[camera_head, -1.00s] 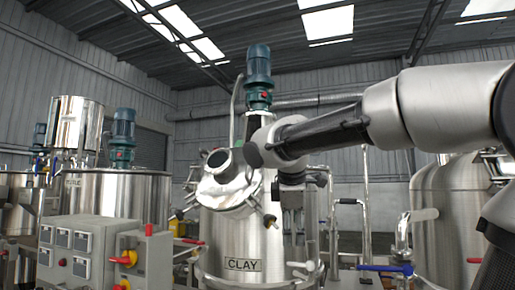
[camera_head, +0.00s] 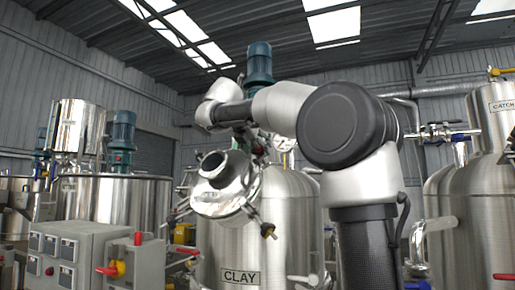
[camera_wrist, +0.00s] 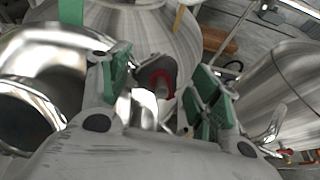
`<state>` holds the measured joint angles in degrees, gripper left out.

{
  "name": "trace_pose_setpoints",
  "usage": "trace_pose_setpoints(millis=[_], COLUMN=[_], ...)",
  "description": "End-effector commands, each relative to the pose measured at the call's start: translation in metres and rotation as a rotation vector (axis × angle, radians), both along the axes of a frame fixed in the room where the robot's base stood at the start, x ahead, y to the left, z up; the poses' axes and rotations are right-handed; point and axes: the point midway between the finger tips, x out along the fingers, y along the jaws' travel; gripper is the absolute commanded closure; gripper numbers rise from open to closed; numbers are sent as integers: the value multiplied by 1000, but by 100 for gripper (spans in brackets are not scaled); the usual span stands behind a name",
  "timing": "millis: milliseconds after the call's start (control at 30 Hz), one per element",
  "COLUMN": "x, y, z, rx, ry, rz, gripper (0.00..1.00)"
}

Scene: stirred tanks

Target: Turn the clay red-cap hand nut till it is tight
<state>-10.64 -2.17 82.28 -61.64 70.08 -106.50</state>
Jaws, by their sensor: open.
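The tank labelled CLAY (camera_head: 283,225) stands mid-picture in the head view, with a tilted open-mouthed fitting (camera_head: 222,170) at its upper left. In the wrist view a small red-rimmed part (camera_wrist: 158,78), apparently the red-cap hand nut, shows between my fingers. My gripper (camera_wrist: 162,88) is open, with a green-padded finger on either side of that part. I see no clear contact, and the part's lower end is hard to make out among bright reflections. In the head view my arm reaches over the tank, and I cannot make out the fingers or the red cap clearly.
A large shiny pipe elbow (camera_wrist: 45,60) lies close to my left finger in the wrist view. A teal motor (camera_head: 259,63) rises behind my arm. A grey control box (camera_head: 75,258) stands front left. A second steel tank (camera_head: 470,215) is at right.

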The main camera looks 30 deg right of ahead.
Motion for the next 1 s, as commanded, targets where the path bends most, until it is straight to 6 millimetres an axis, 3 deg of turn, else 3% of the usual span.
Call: trace_pose_setpoints(millis=[333, 600, 1000], x=[4, 4, 4], y=[-5, -5, -5], z=[-3, -3, -3], rx=[2, 2, 32], ry=[0, -1, -40], rz=[1, 0, -30], gripper=[37, 83, 83])
